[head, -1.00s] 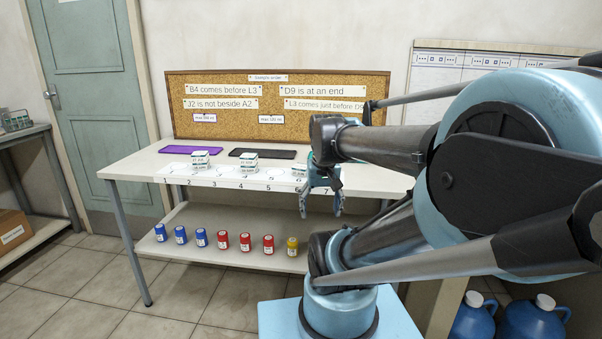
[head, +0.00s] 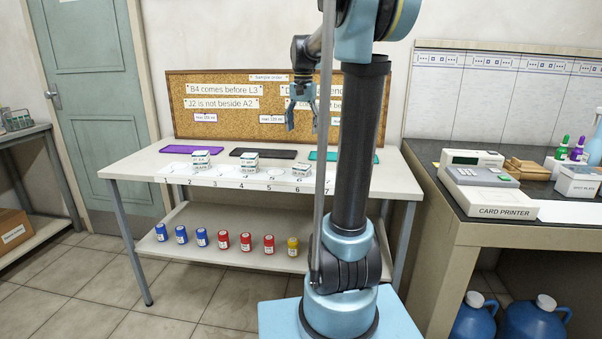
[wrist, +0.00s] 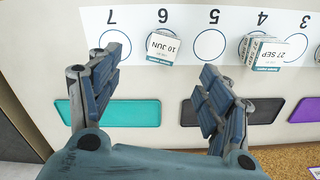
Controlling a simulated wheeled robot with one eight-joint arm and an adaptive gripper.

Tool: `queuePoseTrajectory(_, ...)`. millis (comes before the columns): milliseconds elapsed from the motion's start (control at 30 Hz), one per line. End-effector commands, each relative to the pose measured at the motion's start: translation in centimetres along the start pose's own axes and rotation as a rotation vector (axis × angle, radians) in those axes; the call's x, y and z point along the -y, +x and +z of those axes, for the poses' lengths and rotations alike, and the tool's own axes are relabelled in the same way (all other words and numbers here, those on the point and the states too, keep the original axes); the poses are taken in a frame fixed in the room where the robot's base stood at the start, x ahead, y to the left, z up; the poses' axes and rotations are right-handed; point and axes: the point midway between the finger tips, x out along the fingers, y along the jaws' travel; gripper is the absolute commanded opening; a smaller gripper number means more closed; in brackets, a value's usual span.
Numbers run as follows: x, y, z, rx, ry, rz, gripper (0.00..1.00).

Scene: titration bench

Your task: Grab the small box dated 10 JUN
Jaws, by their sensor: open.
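The small white box dated 10 JUN (wrist: 163,47) sits on circle 6 of the numbered strip, its label upside down in the wrist view. In the head view the single box at 6 (head: 300,171) is small and its label is not readable. My gripper (head: 301,120) is raised over the bench, in front of the cork board. In the wrist view my gripper (wrist: 160,78) has its two fingers spread wide, with nothing between them. The box shows beyond the fingertips, between their lines.
A box stack with 27 SEP (wrist: 265,50) is at circle 4; another stack (head: 201,160) is at 2. Circles 5 and 7 are empty. Teal (wrist: 140,113), black (head: 262,154) and purple (head: 192,150) mats lie towards the cork board (head: 230,125).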

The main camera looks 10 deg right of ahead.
Motion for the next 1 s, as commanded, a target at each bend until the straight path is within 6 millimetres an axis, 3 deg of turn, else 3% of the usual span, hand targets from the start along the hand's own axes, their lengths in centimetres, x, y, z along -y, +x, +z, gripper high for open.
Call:
queuePoseTrajectory(100, 1.0, -0.4, -1.6, 0.007, 0.027, 0.005, 0.72)
queuePoseTrajectory(267, 1.4, -0.1, -2.2, 0.011, 0.042, 0.007, 0.72)
queuePoseTrajectory(800, 1.3, 8.7, -2.2, 0.011, 0.042, 0.007, 0.72)
queuePoseTrajectory(1000, 1.3, 11.1, -2.1, 0.011, 0.042, 0.007, 0.72)
